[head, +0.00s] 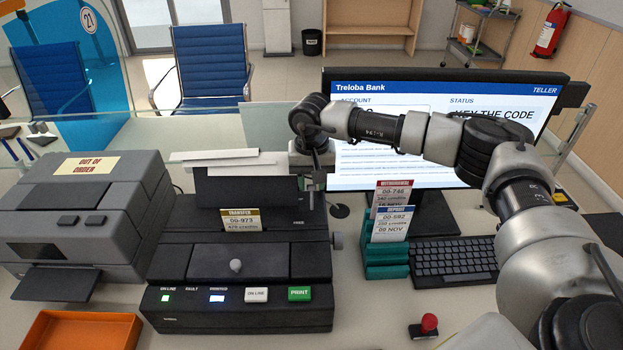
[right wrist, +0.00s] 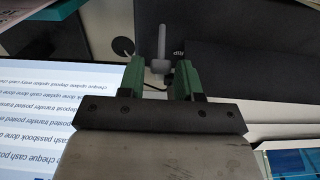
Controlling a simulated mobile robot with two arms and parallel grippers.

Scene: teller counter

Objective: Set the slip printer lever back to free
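The black slip printer (head: 165,240) stands left of centre in the head view. A slip headed TRANSFER (head: 240,220) stands in its top. The ON LINE light is green and the PRINTED light is lit; the FAULT light looks dark. In the right wrist view the grey lever (right wrist: 161,45) shows as a short peg by a partly hidden label ending in "IP". My right gripper (right wrist: 159,75) is open, its two green fingers apart on either side of the lever's line. My left gripper is out of view.
A grey OUT OF ORDER machine (head: 75,205) stands to the left, behind an orange tray (head: 85,330). My right arm spans the right side.

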